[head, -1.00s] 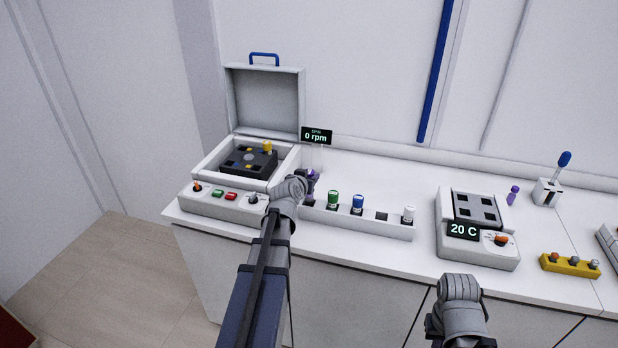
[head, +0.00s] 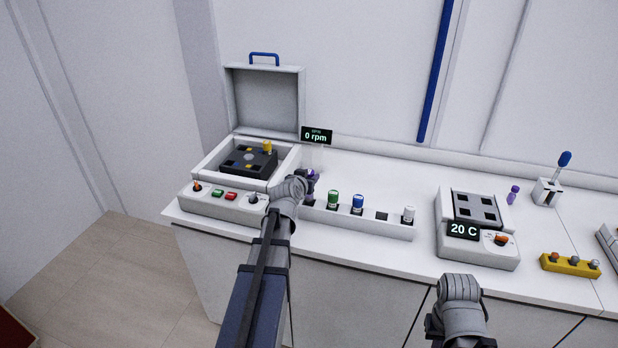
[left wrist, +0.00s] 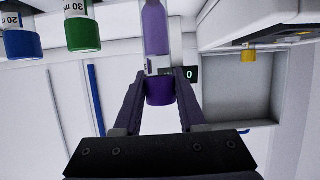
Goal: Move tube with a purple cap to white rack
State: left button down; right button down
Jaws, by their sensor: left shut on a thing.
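The purple-capped tube (left wrist: 160,93) is between the fingers of my left gripper (left wrist: 161,76), which is shut on it near the cap. In the head view a bit of its purple cap (head: 311,176) shows past my left wrist, above the left end of the white rack (head: 370,229). My wrist hides the tube's lower part, so I cannot tell whether it is seated in a hole. The rack holds a green-capped tube (head: 333,198), a blue-capped tube (head: 358,203) and a white-capped tube (head: 408,214); a dark square hole between blue and white is empty. My right gripper's fingers do not show.
A centrifuge (head: 222,205) with its lid raised stands left, reading 0 rpm, with a yellow-capped tube (head: 267,146) inside. A heater block (head: 478,248) reading 20 C, a small purple object (head: 513,194) and a yellow rack (head: 570,264) are right. Counter behind the rack is clear.

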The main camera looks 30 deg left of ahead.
pick_arm(q)
jog(key=shift+f+b, duration=3.2)
jog(key=shift+f, duration=0.05)
jog(key=shift+c, duration=2)
grip_release()
jog(key=shift+s+r, duration=0.1)
jog(key=p+v, duration=0.3)
jog(key=v, duration=0.4)
jog(key=shift+s, duration=0.3)
jog(key=shift+d, duration=0.1)
